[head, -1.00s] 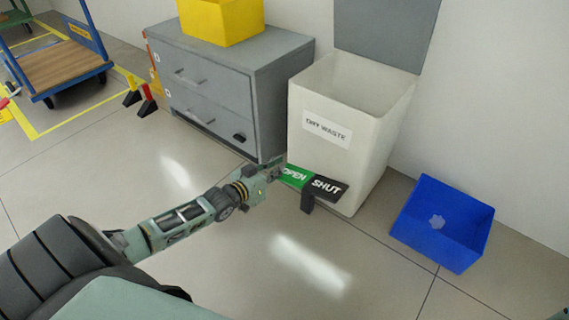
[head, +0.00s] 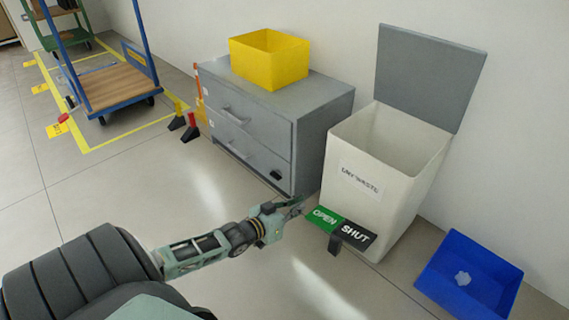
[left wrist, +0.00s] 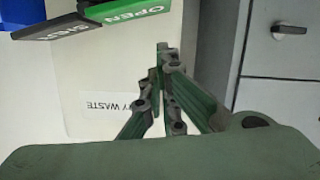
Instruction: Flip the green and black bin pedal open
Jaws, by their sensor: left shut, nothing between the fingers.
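The pedal has a green half marked OPEN (head: 323,219) and a black half marked SHUT (head: 355,235). It sits low at the front of the white waste bin (head: 395,165). The bin's grey lid (head: 430,75) stands raised. My left gripper (head: 300,206) is shut and empty, just left of the green half, with a small gap in the head view. In the left wrist view the shut fingers (left wrist: 163,60) show in front of the bin, and the pedal's green half (left wrist: 125,15) is at the top. My right gripper is not in view.
A grey drawer cabinet (head: 310,130) with a yellow box (head: 268,60) on top stands left of the bin. A blue tray (head: 440,285) lies on the floor to the right. Open floor lies in front. A cart (head: 120,88) stands far left.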

